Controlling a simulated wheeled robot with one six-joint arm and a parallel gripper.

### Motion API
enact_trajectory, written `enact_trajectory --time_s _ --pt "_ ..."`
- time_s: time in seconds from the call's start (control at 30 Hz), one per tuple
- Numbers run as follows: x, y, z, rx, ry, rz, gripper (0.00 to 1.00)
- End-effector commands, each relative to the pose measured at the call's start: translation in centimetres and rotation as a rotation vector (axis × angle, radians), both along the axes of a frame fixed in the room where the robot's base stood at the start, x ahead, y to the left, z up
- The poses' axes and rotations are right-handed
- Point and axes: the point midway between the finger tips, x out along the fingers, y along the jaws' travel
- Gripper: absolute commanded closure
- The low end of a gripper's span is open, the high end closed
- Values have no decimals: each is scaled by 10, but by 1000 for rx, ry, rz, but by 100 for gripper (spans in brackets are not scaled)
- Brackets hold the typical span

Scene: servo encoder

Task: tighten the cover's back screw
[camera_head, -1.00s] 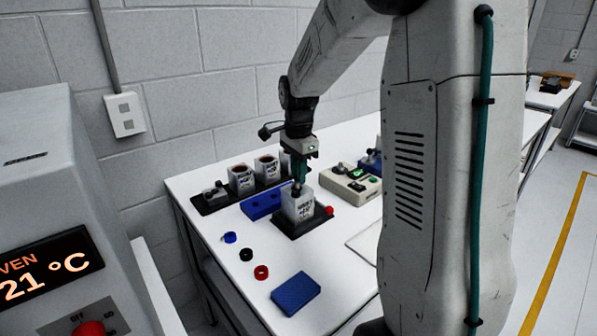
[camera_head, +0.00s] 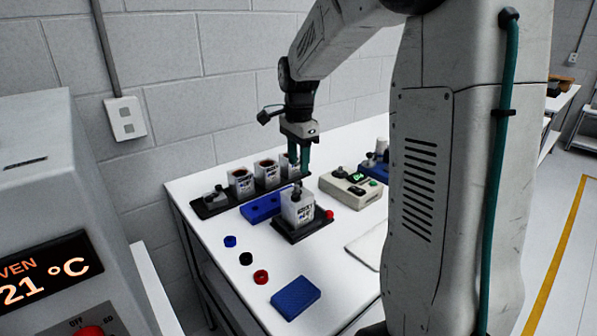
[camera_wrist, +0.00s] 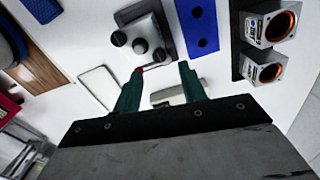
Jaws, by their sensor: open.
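The white, labelled servo unit (camera_head: 298,208) stands upright in a black fixture (camera_head: 290,234) with a red knob (camera_head: 328,214) at its right. A small dark piece (camera_head: 297,189) sits on top of the unit. The wrist view shows the fixture (camera_wrist: 171,22) at the top, with dark round parts (camera_wrist: 140,46) on and beside it. I cannot tell which one is the cover's back screw. My gripper (camera_head: 302,170) has teal fingers and hangs above and behind the unit, apart from it. In the wrist view my gripper (camera_wrist: 160,68) is open and empty.
A black rack (camera_head: 210,208) with several white units stands behind, close to my gripper. A blue holed block (camera_head: 260,208) lies beside the fixture. Small coloured rings (camera_head: 246,258) and a blue box (camera_head: 296,297) lie in front.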

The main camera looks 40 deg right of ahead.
Motion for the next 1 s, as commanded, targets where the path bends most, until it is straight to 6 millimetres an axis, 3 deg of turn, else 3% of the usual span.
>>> enact_trajectory --time_s 0.23,0.67,0.77,1.0 --pt "0 0 28 0 0 0 58" --pt "0 0 30 0 1 40 59" --pt "0 0 30 0 1 175 59" --pt "0 0 29 1 3 806 59"
